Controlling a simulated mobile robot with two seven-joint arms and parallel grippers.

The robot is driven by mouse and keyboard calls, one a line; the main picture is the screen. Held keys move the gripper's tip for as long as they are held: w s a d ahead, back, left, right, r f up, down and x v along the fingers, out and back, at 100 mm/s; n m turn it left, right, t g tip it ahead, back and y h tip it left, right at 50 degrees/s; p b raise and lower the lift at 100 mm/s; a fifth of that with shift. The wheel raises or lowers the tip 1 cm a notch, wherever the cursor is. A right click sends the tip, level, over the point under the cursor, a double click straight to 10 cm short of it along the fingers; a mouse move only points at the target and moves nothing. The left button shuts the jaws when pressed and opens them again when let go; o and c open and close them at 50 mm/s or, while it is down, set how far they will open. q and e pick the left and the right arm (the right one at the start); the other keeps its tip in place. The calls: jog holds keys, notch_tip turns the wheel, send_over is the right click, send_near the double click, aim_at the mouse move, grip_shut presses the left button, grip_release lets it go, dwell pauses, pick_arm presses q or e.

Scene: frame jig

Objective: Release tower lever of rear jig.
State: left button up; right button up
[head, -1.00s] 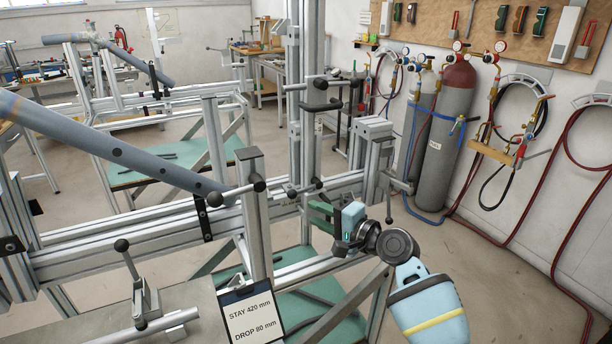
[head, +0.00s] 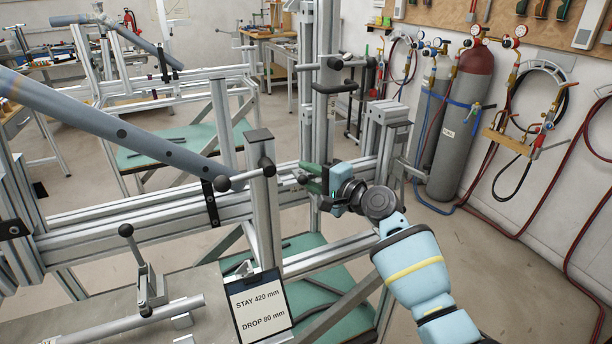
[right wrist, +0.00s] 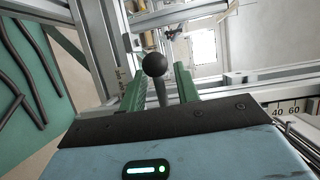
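The rear jig's upright aluminium tower (head: 318,110) stands on a long horizontal rail. A dark lever with a ball knob (head: 303,179) sits low by the tower, at the tips of my right gripper (head: 310,179). In the right wrist view the black ball knob (right wrist: 155,65) and its short stem lie between the two green fingers of that gripper (right wrist: 157,78). The fingers stand apart, with visible gaps on both sides of the knob. Whether either finger touches the stem cannot be told. My left gripper is not in view.
A post (head: 263,205) with ball-knob handles stands left of the gripper. A grey tube (head: 110,130) slopes down to the rail. A higher knobbed lever (head: 335,64) and black handle (head: 335,87) are on the tower. A sign (head: 258,305) stands in front. Gas cylinders (head: 462,120) stand right.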

jog(key=shift+w+a, duration=0.4)
jog(key=shift+a, duration=0.05)
jog(key=shift+c, duration=0.4)
grip_shut()
